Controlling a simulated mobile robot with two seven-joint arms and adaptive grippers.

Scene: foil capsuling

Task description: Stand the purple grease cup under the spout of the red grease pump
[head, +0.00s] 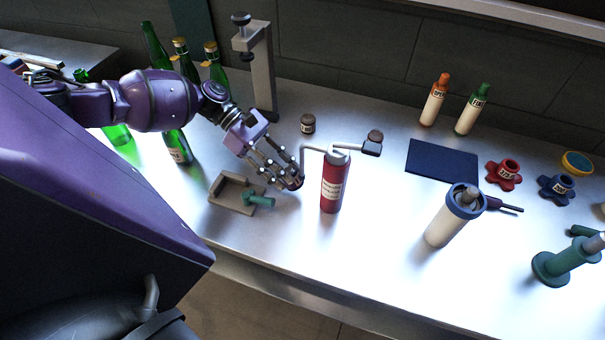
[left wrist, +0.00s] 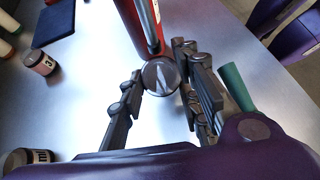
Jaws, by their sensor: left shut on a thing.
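The red grease pump (head: 332,185) stands upright on the metal bench; its grey spout bends left and down, and a lever reaches right. It also shows at the top of the left wrist view (left wrist: 138,22). My left gripper (head: 287,180) is low beside the pump's left side, shut on the small dark purple grease cup (head: 296,184). In the left wrist view the cup's round top (left wrist: 160,77) is between the fingertips, close to the pump's body. The cup is at the spout's lower end; I cannot tell whether it touches the bench. My right gripper is not in view.
A small dark jar (head: 308,124) stands behind. A clamp stand (head: 263,75) and green bottles are further back. A blue-topped canister (head: 445,225) and navy mat (head: 432,160) are right.

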